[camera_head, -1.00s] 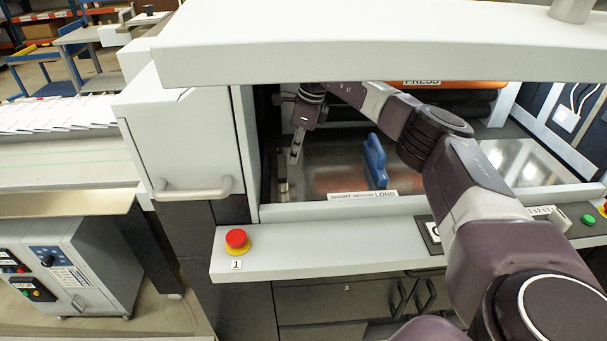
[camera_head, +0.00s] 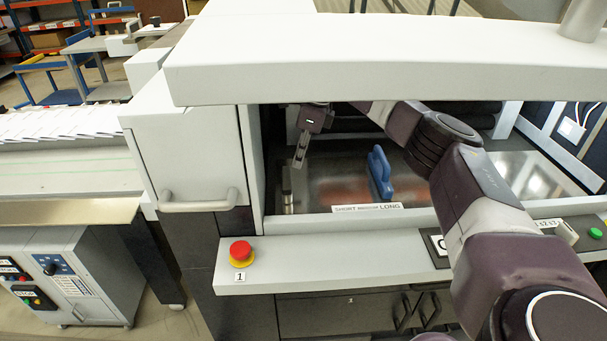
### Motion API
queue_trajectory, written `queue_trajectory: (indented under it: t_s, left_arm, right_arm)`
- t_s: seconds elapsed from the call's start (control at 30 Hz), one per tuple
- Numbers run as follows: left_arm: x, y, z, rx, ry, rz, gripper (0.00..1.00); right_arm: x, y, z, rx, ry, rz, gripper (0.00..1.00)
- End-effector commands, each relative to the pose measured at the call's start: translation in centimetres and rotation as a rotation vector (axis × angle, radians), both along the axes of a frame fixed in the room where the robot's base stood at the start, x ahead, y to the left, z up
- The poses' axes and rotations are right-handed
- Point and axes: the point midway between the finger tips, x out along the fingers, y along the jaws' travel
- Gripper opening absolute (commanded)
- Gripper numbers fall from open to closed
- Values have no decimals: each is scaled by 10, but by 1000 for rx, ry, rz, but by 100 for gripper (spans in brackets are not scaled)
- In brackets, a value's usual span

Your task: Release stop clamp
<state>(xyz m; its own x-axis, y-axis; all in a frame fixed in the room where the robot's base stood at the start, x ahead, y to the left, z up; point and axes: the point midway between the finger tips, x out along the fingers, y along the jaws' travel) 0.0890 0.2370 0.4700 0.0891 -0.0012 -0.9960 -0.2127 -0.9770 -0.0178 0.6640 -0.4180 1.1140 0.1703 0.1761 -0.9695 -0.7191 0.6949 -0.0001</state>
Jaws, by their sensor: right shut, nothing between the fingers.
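My right arm reaches from the lower right into the machine's open bay. Its gripper (camera_head: 299,161) is at the bay's left end, pointing down, with fingers shut and empty. A small upright metal piece (camera_head: 287,188) stands just below and left of the fingertips, by the bay's left wall; I cannot tell whether it is the stop clamp. The fingertips look slightly apart from it. A blue handle-like part (camera_head: 380,173) stands upright in mid-bay, right of the gripper and apart from it. A SHORT MEDIUM LONG label (camera_head: 367,207) lies on the front edge below it. My left gripper is out of view.
A white cover (camera_head: 370,72) overhangs the bay. The front ledge carries a red emergency button (camera_head: 241,252) at left and a green button (camera_head: 595,233) at right. A white cabinet with a handle (camera_head: 199,203) bounds the bay's left. Bay floor between gripper and blue part is clear.

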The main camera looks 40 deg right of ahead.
Motion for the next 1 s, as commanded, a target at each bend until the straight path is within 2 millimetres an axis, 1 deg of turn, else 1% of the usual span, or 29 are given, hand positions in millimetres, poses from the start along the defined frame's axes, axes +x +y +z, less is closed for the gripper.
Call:
queue_trajectory:
  t_s: [0.03,0.13,0.2,0.33,0.47,1.0]
  left_arm:
    - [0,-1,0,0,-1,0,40]
    - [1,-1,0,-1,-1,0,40]
    - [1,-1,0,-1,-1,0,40]
    - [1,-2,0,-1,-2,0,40]
    - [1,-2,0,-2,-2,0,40]
    - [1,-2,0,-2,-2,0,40]
  right_arm:
    - [-1,-3,11,0,-3,-1,0]
    - [-5,-6,26,-1,-1,-1,0]
    - [-7,-8,35,-2,0,-2,0]
    - [-9,-10,46,-2,1,-2,0]
    - [-10,-11,49,-2,4,-2,0]
    - [-10,-11,48,-2,4,-3,0]
